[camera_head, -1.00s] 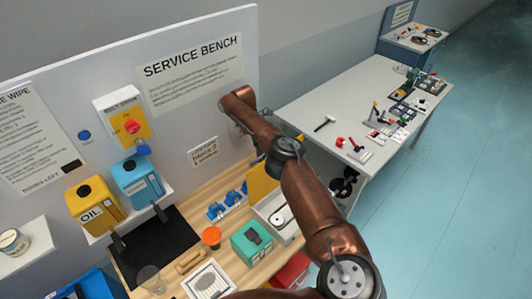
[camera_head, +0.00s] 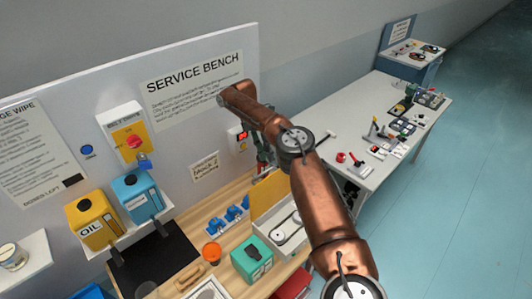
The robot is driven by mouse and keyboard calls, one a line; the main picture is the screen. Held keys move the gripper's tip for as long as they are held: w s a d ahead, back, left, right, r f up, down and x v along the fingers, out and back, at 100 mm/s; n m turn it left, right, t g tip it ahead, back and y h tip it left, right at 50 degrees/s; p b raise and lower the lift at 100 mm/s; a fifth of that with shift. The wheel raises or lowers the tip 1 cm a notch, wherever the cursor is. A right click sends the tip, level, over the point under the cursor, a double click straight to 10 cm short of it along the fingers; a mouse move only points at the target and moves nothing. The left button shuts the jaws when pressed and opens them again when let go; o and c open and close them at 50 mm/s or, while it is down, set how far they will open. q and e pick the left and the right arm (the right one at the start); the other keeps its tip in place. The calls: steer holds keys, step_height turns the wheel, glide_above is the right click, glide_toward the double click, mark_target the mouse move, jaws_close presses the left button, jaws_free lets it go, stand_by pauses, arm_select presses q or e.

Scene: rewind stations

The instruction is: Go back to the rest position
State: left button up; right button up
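My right arm rises from the lower right as copper-coloured links and bends at its upper end near the wall panel. My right gripper (camera_head: 262,158) hangs below that bend, in front of the panel and above the back of the wooden bench (camera_head: 180,236). It is small and partly covered by my own arm, so I cannot see whether its fingers are open or shut. No held thing shows at it. My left gripper is not in view.
A yellow oil can (camera_head: 93,222) and a blue can (camera_head: 138,194) stand on a shelf. Blue clamps (camera_head: 227,221), an orange cup (camera_head: 212,252), a green box (camera_head: 252,258) and an open-lidded box (camera_head: 262,228) are on the bench. A white table (camera_head: 345,125) with tools stands behind my arm.

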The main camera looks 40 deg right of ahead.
steer(key=shift+r, duration=0.55)
